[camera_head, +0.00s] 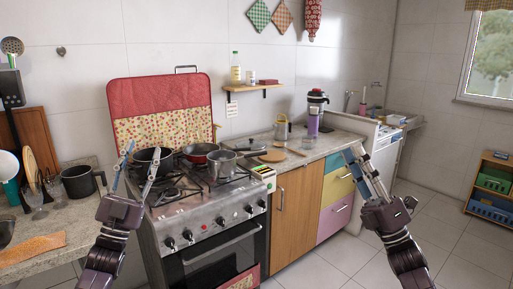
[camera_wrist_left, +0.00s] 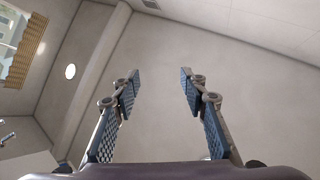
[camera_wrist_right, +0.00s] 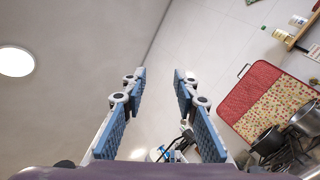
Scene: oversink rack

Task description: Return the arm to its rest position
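My left gripper (camera_head: 138,165) is raised in front of the stove's left side in the head view. Its two fingers stand apart and point up. In the left wrist view (camera_wrist_left: 160,85) nothing is between them, with wall and ceiling beyond. My right gripper (camera_head: 358,165) is raised in front of the counter's right end, seen partly edge-on in the head view. In the right wrist view (camera_wrist_right: 160,85) its fingers stand apart with nothing held between them. Neither gripper is seen touching anything.
A stove (camera_head: 206,219) with several pots stands ahead, left of centre. A cluttered counter (camera_head: 80,238) lies at the left. Cabinets (camera_head: 297,210) run right of the stove. A shelf with crates (camera_head: 491,183) stands far right. Floor (camera_head: 345,253) is clear between cabinets and right arm.

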